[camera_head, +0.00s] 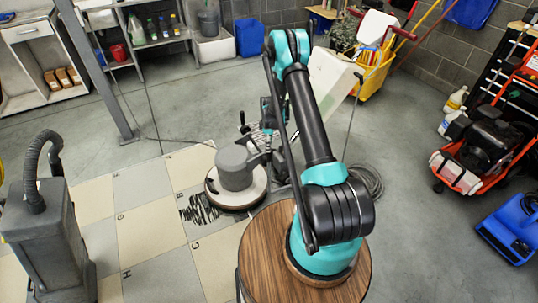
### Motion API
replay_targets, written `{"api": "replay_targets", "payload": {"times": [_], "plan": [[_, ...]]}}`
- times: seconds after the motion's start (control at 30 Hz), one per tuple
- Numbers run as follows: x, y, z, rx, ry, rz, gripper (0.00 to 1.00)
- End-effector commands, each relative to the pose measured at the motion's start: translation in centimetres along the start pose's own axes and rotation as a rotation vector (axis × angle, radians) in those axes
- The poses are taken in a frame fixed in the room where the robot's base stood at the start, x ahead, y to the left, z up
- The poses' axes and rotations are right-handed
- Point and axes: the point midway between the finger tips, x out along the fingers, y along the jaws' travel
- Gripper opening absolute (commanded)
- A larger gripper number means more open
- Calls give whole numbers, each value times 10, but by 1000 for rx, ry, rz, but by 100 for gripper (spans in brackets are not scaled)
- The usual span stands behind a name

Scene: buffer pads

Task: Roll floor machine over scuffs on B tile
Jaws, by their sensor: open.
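The floor machine (236,170) is a grey motor housing on a round pale-skirted base, standing upright on the checkered tiles. Its handle runs up and right, partly hidden by my arm. Black scribbled scuffs (198,210) lie on a tile just left of and below the machine's base, partly beside its rim.
A dark grey vacuum-like machine (45,235) with a hose stands at the left. A grey post (105,80) rises behind the tiles. Coiled cable (368,181) lies right of my arm. A yellow mop bucket (374,78), orange machine (480,150) and blue unit (512,228) stand right.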

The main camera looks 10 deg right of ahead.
Motion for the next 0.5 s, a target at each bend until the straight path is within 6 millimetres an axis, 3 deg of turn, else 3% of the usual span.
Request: {"api": "replay_targets", "payload": {"times": [0.23, 0.5], "plan": [[45, 0, 0, 0, 0, 0, 46], [69, 0, 0, 0, 0, 0, 46]]}}
